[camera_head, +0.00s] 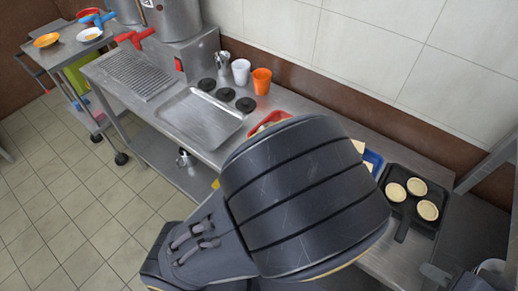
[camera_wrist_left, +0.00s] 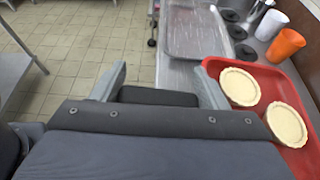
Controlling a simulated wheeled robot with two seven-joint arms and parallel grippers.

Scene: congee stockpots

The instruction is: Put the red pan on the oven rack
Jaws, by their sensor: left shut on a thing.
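The red pan (camera_wrist_left: 300,67) lies on the steel counter at the right of the left wrist view, with two pale pastry shells (camera_wrist_left: 240,87) showing in it. In the head view only a strip of its red rim (camera_head: 268,122) shows; my dark arm hides the rest. My left gripper (camera_wrist_left: 160,76) has its two grey fingers apart, with a black thing (camera_wrist_left: 158,97) between them; what it is cannot be told. The red pan is to the right of these fingers. A grey part of my right gripper (camera_head: 436,273) shows at the lower right; its jaws are unclear. I cannot make out the oven rack.
A black pan (camera_head: 403,226) with three pastries stands right of my arm, beside a partly hidden blue pan (camera_head: 373,160). A steel tray (camera_head: 203,118), black knobs, a white cup (camera_head: 240,72) and an orange cup (camera_head: 262,82) lie beyond. Tiled floor is clear at left.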

